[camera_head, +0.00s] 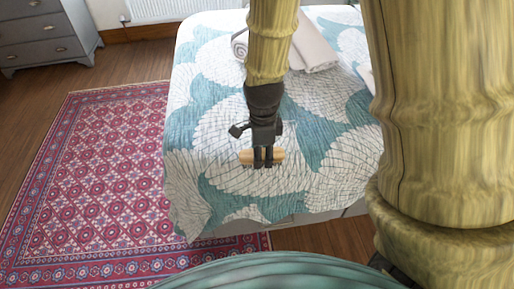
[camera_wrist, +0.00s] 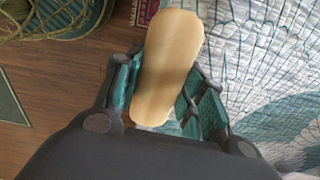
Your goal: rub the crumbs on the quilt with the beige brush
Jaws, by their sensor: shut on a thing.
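The beige brush (camera_head: 247,157) is held crosswise in my gripper (camera_head: 263,163), over the near part of the quilt (camera_head: 305,195). In the wrist view, the brush (camera_wrist: 172,55) shows as a pale, smooth rounded block between the two fingers of my gripper (camera_wrist: 165,90). My gripper is shut on it. The quilt is teal and white, and also fills the right of the wrist view (camera_wrist: 265,60). I cannot tell whether the brush touches the quilt. I cannot make out any crumbs; they may be hidden or too small.
Rolled and folded light cloths (camera_head: 314,50) lie at the far part of the bed. A red patterned rug (camera_head: 100,190) covers the wooden floor (camera_head: 128,62) at left. A grey chest of drawers (camera_head: 42,30) and a white radiator (camera_head: 175,8) stand behind.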

